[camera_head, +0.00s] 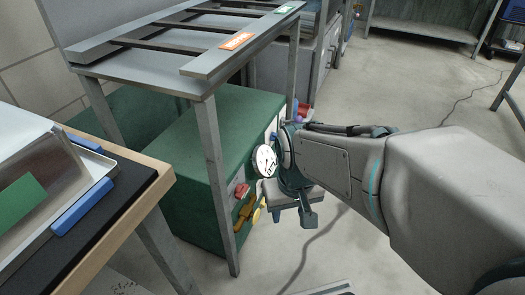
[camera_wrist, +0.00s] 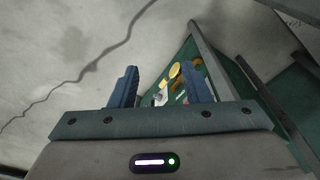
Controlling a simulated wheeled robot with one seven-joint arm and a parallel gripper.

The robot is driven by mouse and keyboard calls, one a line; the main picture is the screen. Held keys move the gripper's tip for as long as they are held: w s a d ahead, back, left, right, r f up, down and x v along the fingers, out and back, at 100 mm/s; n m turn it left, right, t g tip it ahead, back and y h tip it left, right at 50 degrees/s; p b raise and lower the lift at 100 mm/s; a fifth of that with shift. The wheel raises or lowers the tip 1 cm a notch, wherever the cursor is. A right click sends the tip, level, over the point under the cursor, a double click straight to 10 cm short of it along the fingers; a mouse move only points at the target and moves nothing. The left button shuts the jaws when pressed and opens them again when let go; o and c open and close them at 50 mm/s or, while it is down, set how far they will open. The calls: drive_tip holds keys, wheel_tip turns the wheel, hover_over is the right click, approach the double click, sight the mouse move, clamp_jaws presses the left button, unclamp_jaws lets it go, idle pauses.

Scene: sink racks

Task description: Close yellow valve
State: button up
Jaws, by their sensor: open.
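A yellow-orange valve (camera_head: 245,213) is on the side of the green cabinet, low down and left of my gripper (camera_head: 292,218). In the wrist view, a round yellow part (camera_wrist: 174,70) and an orange part (camera_wrist: 197,61) show near the right finger, against the green panel; I cannot tell which is the valve's handle. My gripper also shows in the wrist view (camera_wrist: 160,75). Its blue fingers are apart, with no object held between them. The fingers seem apart from the valve, and the right finger hides part of the panel.
The green cabinet (camera_head: 182,135) stands under a grey rack table (camera_head: 150,75), whose front leg (camera_head: 216,185) is close to the valve. A white dial gauge (camera_head: 264,161) and a red part (camera_head: 241,190) are above the valve. Open floor (camera_head: 420,95) lies to the right.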

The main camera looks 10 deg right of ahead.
drive_tip(key=w+d+f+t+h, duration=0.1)
drive_tip(key=w+d+f, duration=0.45)
drive_tip(key=w, duration=0.25)
drive_tip(key=m+t+y+p, duration=0.4)
drive_tip(key=m+t+y, duration=0.2)
drive_tip(key=m+t, duration=0.25)
approach(261, 207)
wheel_tip(261, 207, down, 5)
drive_tip(key=s, duration=0.1)
drive_tip(key=s+m+t+h, duration=0.2)
drive_tip(key=m+t+h, duration=0.1)
drive_tip(key=m+t, duration=0.3)
drive_tip(key=shift+g, duration=0.25)
drive_tip(key=w+b, duration=0.1)
drive_tip(key=w, duration=0.3)
drive_tip(key=w+a+b, duration=0.1)
drive_tip(key=w, duration=0.4)
drive_tip(key=w+a+f+b, duration=0.1)
drive_tip(key=w, duration=0.3)
drive_tip(key=shift+w+b, duration=0.25)
drive_tip(key=shift+b, duration=0.05)
clamp_jaws()
